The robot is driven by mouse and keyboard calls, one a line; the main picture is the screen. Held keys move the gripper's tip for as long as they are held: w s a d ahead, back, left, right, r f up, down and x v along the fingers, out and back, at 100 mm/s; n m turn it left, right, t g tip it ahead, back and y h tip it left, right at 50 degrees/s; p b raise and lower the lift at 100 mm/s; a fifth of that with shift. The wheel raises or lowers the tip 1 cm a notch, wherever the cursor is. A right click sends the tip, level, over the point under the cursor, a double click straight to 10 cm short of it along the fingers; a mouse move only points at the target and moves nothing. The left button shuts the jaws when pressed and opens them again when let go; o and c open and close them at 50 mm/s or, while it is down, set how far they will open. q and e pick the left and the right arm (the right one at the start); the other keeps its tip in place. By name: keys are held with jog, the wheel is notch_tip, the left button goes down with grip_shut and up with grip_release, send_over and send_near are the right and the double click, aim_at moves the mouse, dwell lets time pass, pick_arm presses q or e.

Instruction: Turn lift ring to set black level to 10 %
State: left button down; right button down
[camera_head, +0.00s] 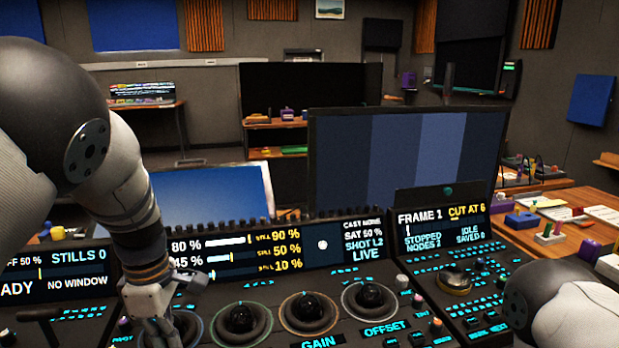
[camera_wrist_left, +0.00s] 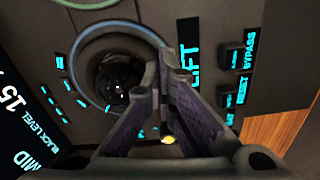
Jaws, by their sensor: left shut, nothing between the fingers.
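The lift ring (camera_wrist_left: 92,62) is a dark ring with a thin pale-blue edge around a black ball (camera_wrist_left: 122,82), beside the LIFT label (camera_wrist_left: 190,62) in the left wrist view. My left gripper (camera_wrist_left: 163,66) is shut and empty. Its fingertips overlap the ring's right side and part of the ball; I cannot tell whether they touch. In the head view my left gripper (camera_head: 160,326) is low at the leftmost ring (camera_head: 190,328), which it partly hides. The BLACK LEVEL readout (camera_wrist_left: 14,98) shows 15. My right gripper is out of view.
More trackball rings stand to the right: one (camera_head: 242,333), one above GAIN (camera_head: 308,325) and one near OFFSET (camera_head: 345,305). A display strip (camera_head: 325,262) runs behind them, its lowest still value reading 10 %. Raised buttons (camera_wrist_left: 232,59) stand right of LIFT.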

pick_arm(q)
jog(key=shift+w+d+f+n, duration=0.1)
jog(key=shift+d+n, duration=0.2)
jog(key=shift+n, duration=0.6)
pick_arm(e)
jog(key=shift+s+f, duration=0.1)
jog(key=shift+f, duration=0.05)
pick_arm(q)
jog(key=shift+w+d+n, duration=0.25)
jog(key=shift+d+n, duration=0.05)
jog(key=shift+n, duration=0.7)
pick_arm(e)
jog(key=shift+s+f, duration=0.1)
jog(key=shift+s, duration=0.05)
